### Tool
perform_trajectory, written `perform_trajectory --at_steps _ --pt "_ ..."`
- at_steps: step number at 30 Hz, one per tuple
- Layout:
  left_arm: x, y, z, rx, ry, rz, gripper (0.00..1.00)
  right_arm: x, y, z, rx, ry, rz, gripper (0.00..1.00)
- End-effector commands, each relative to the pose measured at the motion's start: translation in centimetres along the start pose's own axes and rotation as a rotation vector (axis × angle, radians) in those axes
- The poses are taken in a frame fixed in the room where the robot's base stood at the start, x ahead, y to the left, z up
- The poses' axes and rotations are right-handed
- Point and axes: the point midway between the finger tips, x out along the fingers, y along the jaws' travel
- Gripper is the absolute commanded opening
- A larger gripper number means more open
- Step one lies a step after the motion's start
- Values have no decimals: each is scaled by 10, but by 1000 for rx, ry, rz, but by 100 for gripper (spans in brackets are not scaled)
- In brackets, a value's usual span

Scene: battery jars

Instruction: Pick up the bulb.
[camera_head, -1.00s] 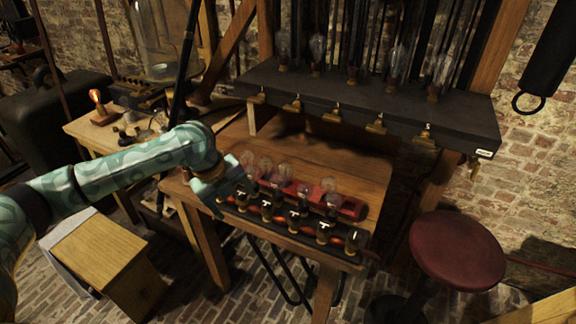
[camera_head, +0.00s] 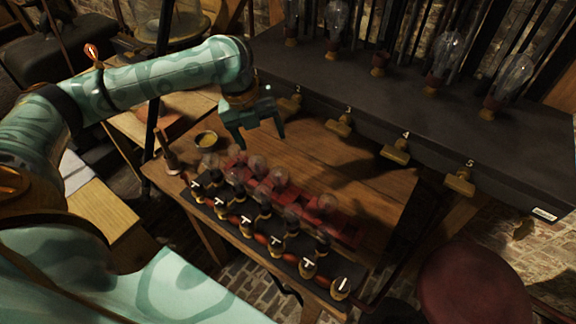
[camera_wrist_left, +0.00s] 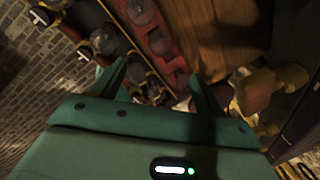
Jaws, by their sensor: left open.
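Several clear glass bulbs stand in a red holder on the wooden table, among them one bulb (camera_head: 279,178) near the middle and another bulb (camera_head: 328,203) toward the right end. Which one is the task's bulb I cannot tell. My left gripper (camera_head: 260,142) is open and empty, fingers pointing down, above the table just behind the bulb row. In the left wrist view, my left gripper (camera_wrist_left: 158,70) is open, with a bulb (camera_wrist_left: 141,12) beyond its fingers to the upper left. My right gripper is not in view.
A dark shelf (camera_head: 440,130) with large bulbs and numbered brass clips overhangs the back. A small brass dish (camera_head: 206,138) sits left of the gripper. A red stool (camera_head: 475,290) stands right.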

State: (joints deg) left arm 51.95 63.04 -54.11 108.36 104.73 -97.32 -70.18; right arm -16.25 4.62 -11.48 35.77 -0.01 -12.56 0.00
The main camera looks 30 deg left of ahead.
Motion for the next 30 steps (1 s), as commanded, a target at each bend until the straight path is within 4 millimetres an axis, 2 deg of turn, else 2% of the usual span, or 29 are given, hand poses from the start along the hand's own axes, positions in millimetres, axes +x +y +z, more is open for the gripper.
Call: perform_trajectory --at_steps 6,10,13,20,27,30 --pt "56 1 -2 -2 8 3 73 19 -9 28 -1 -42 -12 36" --pt "86 1 -2 -1 6 3 73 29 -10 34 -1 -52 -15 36" --pt "99 0 -1 -1 4 2 73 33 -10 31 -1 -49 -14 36" --pt "113 0 -2 0 3 1 73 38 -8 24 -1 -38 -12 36" --pt "153 -2 -7 -2 5 2 73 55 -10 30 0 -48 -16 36" --pt "160 -3 -8 0 3 1 73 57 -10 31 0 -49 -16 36"
